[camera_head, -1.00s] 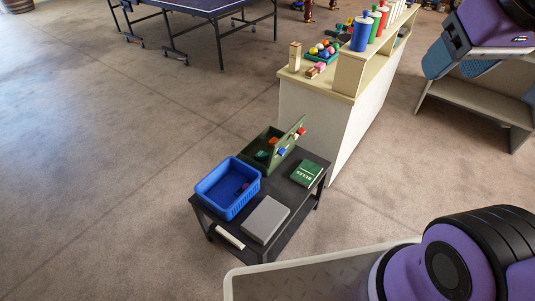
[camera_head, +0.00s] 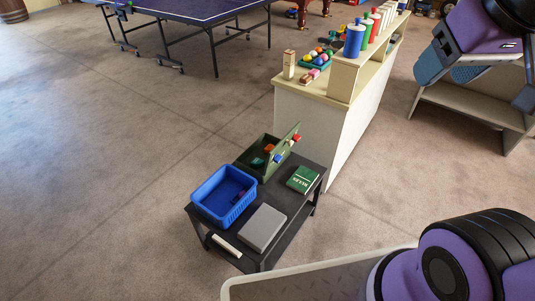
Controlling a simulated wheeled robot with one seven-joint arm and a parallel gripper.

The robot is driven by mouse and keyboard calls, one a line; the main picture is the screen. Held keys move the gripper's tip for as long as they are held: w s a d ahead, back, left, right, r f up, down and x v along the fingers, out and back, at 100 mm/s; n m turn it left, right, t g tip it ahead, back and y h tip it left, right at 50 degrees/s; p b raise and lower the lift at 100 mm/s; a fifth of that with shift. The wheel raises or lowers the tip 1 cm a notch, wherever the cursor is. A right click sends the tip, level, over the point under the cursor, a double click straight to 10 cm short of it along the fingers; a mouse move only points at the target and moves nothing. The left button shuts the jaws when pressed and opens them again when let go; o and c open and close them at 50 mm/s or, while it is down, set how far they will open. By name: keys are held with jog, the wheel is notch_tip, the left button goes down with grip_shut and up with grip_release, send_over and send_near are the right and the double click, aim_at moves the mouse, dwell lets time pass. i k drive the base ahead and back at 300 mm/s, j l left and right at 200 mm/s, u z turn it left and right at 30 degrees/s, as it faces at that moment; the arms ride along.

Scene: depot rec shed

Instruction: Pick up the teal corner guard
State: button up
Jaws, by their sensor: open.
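A small teal piece (camera_head: 257,162), perhaps the corner guard, lies inside an open green box (camera_head: 245,160) on a dark low cart (camera_head: 284,239). It is too small to make out its shape. An orange-red piece (camera_head: 268,148) lies near it, and the box's raised lid (camera_head: 282,146) stands on its right side.
The cart also bears a blue basket (camera_head: 240,207) with a dark item inside, a grey flat case (camera_head: 262,228) and a green book (camera_head: 303,179). A cream counter (camera_head: 312,134) with bottles and balls stands close behind. The floor at left is open.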

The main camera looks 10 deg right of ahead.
aim_at(256, 162)
jog(key=u, duration=0.35)
jog(key=i+l+u, duration=0.15)
jog(key=u, duration=0.15)
jog(key=i+l+u, duration=0.1)
jog(key=l+u, duration=0.25)
jog(key=i+l+u, duration=0.1)
jog(key=l+u, duration=0.2)
jog(key=i+l+u, duration=0.1)
jog(key=l, duration=0.65)
jog(key=i+l+u, duration=0.1)
jog(key=l, duration=0.7)
